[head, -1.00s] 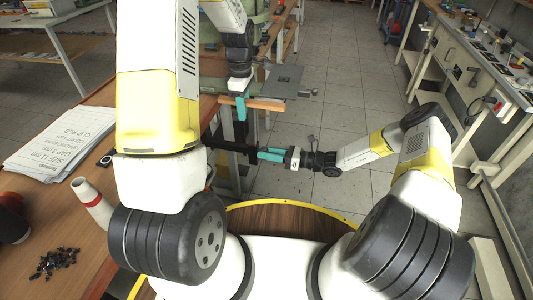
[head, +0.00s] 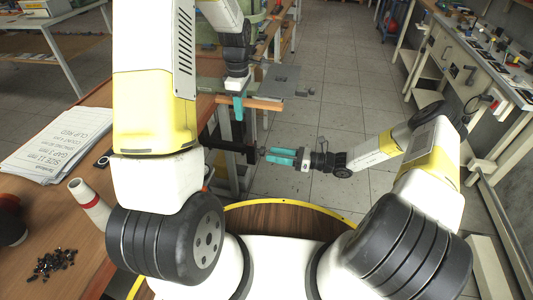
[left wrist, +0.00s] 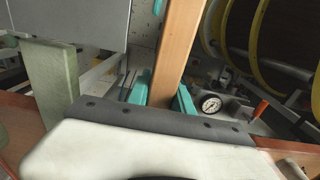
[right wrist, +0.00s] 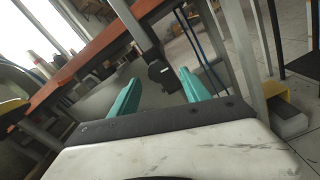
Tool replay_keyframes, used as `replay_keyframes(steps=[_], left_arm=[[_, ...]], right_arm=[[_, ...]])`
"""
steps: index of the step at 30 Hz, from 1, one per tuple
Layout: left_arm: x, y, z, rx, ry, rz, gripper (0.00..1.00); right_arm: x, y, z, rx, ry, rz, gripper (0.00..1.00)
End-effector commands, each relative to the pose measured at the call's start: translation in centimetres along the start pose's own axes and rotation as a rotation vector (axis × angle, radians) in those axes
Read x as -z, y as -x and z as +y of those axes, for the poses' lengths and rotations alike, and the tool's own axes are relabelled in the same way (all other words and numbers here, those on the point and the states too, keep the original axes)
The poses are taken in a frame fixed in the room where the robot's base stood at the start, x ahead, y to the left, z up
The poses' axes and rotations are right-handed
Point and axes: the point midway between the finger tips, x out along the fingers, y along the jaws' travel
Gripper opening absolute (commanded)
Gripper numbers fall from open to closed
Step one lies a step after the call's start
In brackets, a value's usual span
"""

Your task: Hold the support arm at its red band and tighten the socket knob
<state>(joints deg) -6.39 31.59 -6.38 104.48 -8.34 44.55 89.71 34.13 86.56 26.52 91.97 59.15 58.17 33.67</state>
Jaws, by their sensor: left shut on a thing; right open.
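My left gripper (head: 239,107) points down at the bench edge. Its teal fingers are shut on an orange-brown bar, which runs up between them in the left wrist view (left wrist: 176,55) and sideways in the head view (head: 264,103). I cannot make out a distinct red band. Below it, a dark arm (head: 232,147) reaches out to the right. Its black knob-like end (right wrist: 160,72) lies ahead of and between the open fingers of my right gripper (right wrist: 158,95). In the head view the right gripper (head: 281,156) is just right of that end, empty and apart from it.
A flat grey plate (head: 281,80) is behind the left gripper.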

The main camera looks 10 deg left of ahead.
Motion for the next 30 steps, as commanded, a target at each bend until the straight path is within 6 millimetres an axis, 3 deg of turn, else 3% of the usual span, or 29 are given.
replay_keyframes(steps=[3, 10, 15, 23, 24, 27, 30], left_arm=[[0.0, 0.0, 0.0, -0.001, 0.000, 0.000, 0.00], [0.0, 0.0, 0.0, -0.001, 0.000, 0.000, 0.00], [0.0, 0.0, 0.0, -0.001, 0.000, 0.000, 0.00], [0.0, 0.0, 0.0, -0.001, 0.000, 0.000, 0.00], [0.0, 0.0, 0.0, -0.001, 0.000, 0.000, 0.35], [0.0, 0.0, 0.0, 0.000, 0.000, 0.000, 0.52], [0.0, 0.0, 0.0, 0.000, 0.000, 0.000, 0.52]], right_arm=[[0.0, 2.8, -0.1, 0.004, -0.001, 0.001, 0.55], [0.0, 6.6, -0.1, 0.002, -0.001, 0.000, 0.55], [0.0, 7.6, 0.0, 0.001, -0.002, 0.000, 0.55], [0.0, 7.7, 0.0, 0.001, -0.002, 0.000, 0.55], [0.0, 7.7, 0.0, 0.001, -0.002, 0.000, 0.55], [0.0, 7.7, 0.0, 0.001, -0.002, 0.000, 0.55], [0.1, 7.7, 0.0, 0.001, -0.002, 0.000, 0.55]])
